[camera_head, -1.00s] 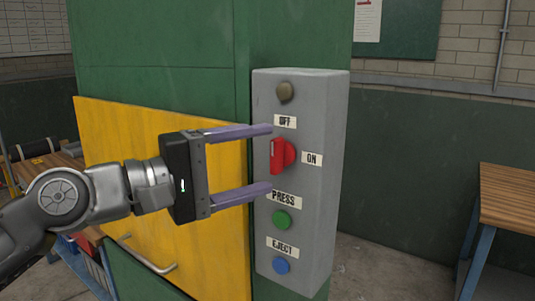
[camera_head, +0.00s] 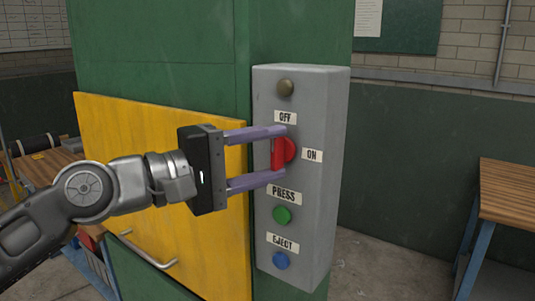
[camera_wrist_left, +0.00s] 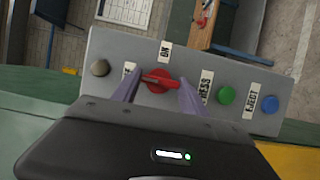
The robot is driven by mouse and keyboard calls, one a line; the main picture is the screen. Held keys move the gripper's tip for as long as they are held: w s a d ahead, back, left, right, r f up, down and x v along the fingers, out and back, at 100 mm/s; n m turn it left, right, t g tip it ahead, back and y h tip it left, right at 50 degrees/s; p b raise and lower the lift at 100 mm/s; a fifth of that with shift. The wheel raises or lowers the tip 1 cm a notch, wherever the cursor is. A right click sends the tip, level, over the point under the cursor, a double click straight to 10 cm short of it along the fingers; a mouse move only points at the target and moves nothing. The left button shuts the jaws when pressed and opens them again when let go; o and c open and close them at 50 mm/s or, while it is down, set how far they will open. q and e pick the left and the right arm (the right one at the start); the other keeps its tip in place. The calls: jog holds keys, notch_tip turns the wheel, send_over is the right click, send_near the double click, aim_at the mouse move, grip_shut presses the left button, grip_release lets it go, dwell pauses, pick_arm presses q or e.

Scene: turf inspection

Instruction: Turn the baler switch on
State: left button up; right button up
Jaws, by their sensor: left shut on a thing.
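The grey control box (camera_head: 325,110) is fixed to the green baler (camera_head: 160,50). Its red rotary switch (camera_head: 279,152) sits between the OFF label (camera_head: 285,117) above and the ON label (camera_head: 312,155) to the right. The switch handle stands upright, in line with OFF. My left gripper (camera_head: 285,152) is shut on the red switch, one finger at the handle's upper end and one at its lower end. In the left wrist view the red switch (camera_wrist_left: 158,81) shows between both fingers. The round lamp (camera_head: 285,87) at the top looks dull. My right gripper is not in view.
A yellow door (camera_head: 150,130) with a handle is behind my arm. A wooden-topped table (camera_head: 508,195) stands at the right.

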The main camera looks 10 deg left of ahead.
pick_arm(q)
jog(key=c, duration=0.5)
jog(key=shift+o, duration=0.2)
jog(key=shift+m, duration=0.3)
jog(key=shift+m+g+y+b, duration=0.35)
jog(key=shift+m+y, duration=0.25)
jog(key=shift+m, duration=0.4)
jog(key=m, duration=0.1)
jog(key=m+y, duration=0.1)
jog(key=m, duration=0.1)
jog(key=shift+r+g+y, duration=0.15)
jog(key=shift+g+y, duration=0.1)
jog(key=shift+y, duration=0.05)
jog(key=m+y, duration=0.2)
jog(key=m, duration=0.2)
jog(key=shift+d+r, duration=0.1)
jog(key=m+y, duration=0.3)
jog(key=m, duration=0.1)
jog(key=shift+s+d+t+b, duration=0.1)
jog(key=shift+d+t+b, duration=0.05)
jog(key=shift+t+b, duration=0.25)
jog(key=shift+r, duration=0.1)
